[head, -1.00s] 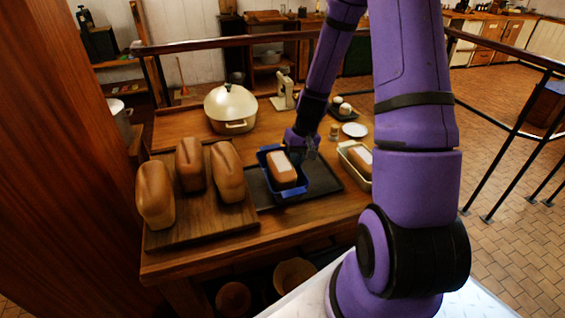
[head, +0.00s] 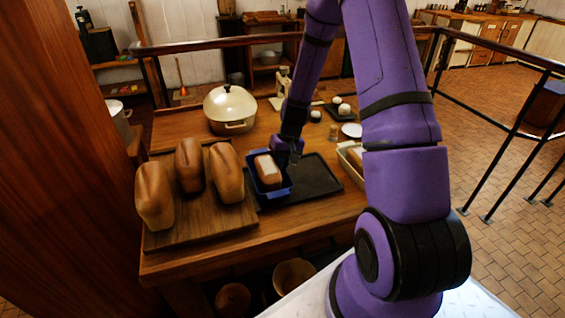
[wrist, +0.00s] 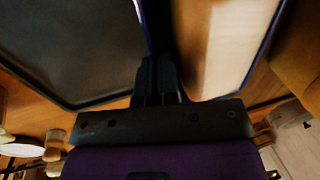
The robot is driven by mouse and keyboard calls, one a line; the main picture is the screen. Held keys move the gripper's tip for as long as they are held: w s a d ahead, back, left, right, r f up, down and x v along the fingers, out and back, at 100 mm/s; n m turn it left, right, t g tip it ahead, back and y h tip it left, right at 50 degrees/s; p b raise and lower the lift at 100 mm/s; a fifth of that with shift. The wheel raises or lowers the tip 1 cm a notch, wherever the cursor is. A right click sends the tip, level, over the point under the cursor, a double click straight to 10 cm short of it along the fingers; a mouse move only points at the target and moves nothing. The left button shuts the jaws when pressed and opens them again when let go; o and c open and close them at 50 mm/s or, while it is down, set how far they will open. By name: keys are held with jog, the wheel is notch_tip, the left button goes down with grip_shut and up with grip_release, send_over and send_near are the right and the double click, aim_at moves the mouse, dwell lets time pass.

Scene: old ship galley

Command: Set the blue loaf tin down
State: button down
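The blue loaf tin (head: 284,190), with a brown loaf (head: 268,170) in it, is at the left part of the black tray (head: 318,180), close to the wooden board. My gripper (head: 290,157) is at the tin's right rear side. In the wrist view my gripper's fingers (wrist: 157,80) look closed together on the tin's near wall; the loaf (wrist: 222,45) is to their right and the tray (wrist: 70,45) to their left. Whether the tin hovers or touches the tray cannot be told.
A wooden board (head: 190,228) with three loaves stands directly left of the tin. A cream pot (head: 230,108) is behind. Another loaf tin (head: 345,165) is right of the tray, partly hidden by my arm. The tray's right part is bare.

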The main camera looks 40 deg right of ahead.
jog(key=c, duration=1.4)
grip_release()
jog(key=shift+f, duration=0.1)
jog(key=shift+o, duration=0.2)
jog(key=s+a+r+n+h, duration=0.1)
jog(key=s+r, duration=0.1)
jog(key=r, duration=0.9)
jog(key=s+a+r, duration=0.1)
jog(key=s+r, duration=0.1)
jog(key=r, duration=0.8)
jog(key=s+a+r+n+t, duration=0.1)
jog(key=s+a+r, duration=0.3)
jog(key=s+r, duration=0.4)
jog(key=s+a+r+n+t+h, duration=0.1)
jog(key=s+a+r+t, duration=0.2)
jog(key=s+r, duration=0.6)
jog(key=s+a, duration=0.2)
jog(key=s, duration=0.4)
jog(key=shift+a+t, duration=0.3)
